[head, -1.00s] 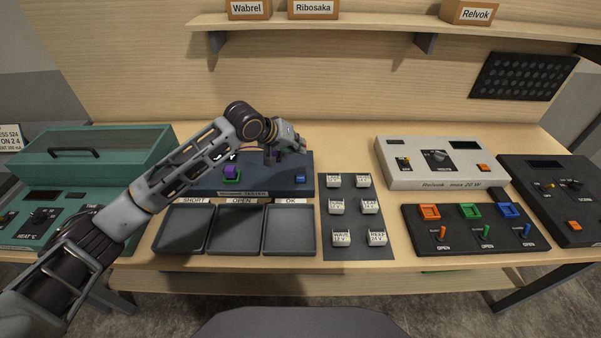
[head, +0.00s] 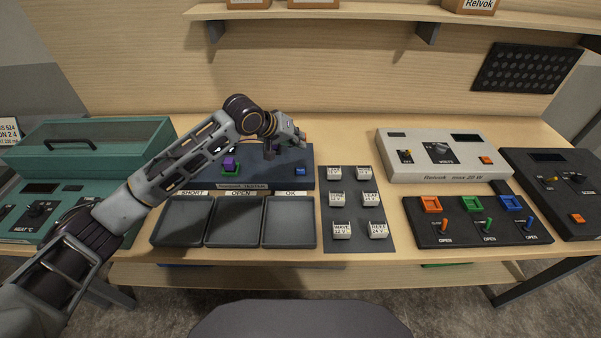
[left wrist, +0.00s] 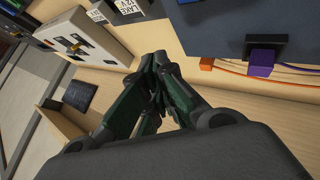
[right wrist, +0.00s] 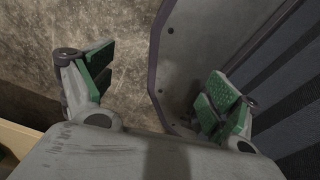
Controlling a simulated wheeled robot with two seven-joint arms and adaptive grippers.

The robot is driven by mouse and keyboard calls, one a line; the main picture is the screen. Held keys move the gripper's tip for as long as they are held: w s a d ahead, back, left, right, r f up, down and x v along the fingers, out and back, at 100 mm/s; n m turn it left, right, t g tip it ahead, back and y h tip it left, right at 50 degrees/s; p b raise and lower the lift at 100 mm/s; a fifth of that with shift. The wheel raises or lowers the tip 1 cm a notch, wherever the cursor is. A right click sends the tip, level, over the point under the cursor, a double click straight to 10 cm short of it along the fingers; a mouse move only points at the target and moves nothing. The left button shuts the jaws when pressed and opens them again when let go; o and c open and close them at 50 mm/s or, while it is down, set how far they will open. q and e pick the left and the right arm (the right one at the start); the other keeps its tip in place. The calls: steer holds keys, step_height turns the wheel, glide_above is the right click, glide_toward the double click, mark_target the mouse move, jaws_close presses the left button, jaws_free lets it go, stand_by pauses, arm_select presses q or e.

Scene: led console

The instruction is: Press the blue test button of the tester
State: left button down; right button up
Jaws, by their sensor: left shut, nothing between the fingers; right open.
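The tester (head: 265,184) is a dark blue box at the back of the table. Its blue button (head: 300,171) shows near its right end, uncovered. A purple part (head: 230,164) sits in a green holder on its left. Contact with the tester cannot be told. My right gripper (right wrist: 160,90) is open and empty over the floor.
Three grey trays (head: 234,243) stand in front of the tester. A dark mat (head: 358,246) with several white blocks lies right of it. A teal machine (head: 75,180) is at left; a pale supply (head: 440,172) and dark panels stand at right.

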mark_target(298, 169)
arm_select(q)
steer(key=shift+f+b, duration=1.45)
steer(key=shift+b, duration=0.15)
steer(key=shift+f+b, duration=0.65)
steer(key=shift+b, duration=0.2)
steer(key=shift+f, duration=0.15)
steer(key=shift+f+b, duration=0.4)
steer(key=shift+f, duration=1.1)
arm_select(e)
steer(key=w+d+f, duration=0.1)
steer(key=d+f, duration=0.4)
steer(key=f, duration=0.1)
steer(key=shift+w+h, duration=0.3)
steer(key=shift+w, duration=0.05)
steer(key=shift+d, duration=0.1)
